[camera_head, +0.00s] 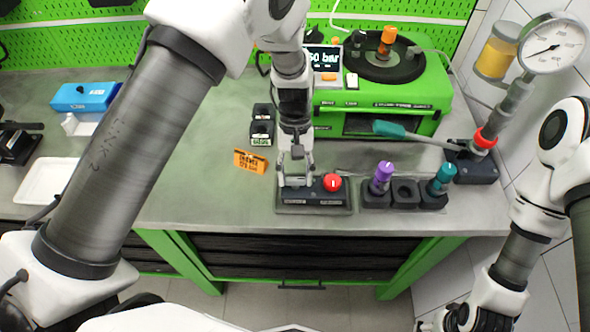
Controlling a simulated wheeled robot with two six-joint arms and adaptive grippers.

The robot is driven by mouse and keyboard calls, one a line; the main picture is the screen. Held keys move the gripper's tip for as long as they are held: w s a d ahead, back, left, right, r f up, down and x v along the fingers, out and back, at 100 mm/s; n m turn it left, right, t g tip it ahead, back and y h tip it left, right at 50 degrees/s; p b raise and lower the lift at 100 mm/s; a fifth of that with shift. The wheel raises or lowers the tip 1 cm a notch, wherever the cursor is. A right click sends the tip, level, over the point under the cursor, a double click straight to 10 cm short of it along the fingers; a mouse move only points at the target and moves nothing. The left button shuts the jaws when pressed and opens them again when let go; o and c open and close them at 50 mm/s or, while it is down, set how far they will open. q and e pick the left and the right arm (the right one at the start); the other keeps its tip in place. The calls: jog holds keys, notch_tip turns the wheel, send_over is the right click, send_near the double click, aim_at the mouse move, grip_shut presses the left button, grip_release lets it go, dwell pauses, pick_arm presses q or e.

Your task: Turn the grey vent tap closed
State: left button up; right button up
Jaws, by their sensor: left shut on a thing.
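My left gripper (296,179) points down at the left part of a dark control block (312,203) near the front edge of the bench. It is shut on the grey vent tap, which is mostly hidden by the fingers, so its angle cannot be told. A red knob (332,183) stands on the same block, just right of the gripper. My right gripper (465,318) is at the bottom right edge, away from the bench; its fingers are too unclear to tell open from shut.
Purple (381,178) and teal (440,179) knobs stand in dark holders to the right. An orange tag (251,161) is left of the gripper. A green pump unit (426,97) with display (323,60), a pressure gauge (552,45) and a teal-handled lever (390,130) stand behind.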

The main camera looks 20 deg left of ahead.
pick_arm(q)
jog(key=shift+m, duration=0.3)
jog(key=o, duration=1.2)
jog(key=shift+c, duration=0.2)
jog(key=v, duration=1.2)
jog(key=shift+d, duration=0.1)
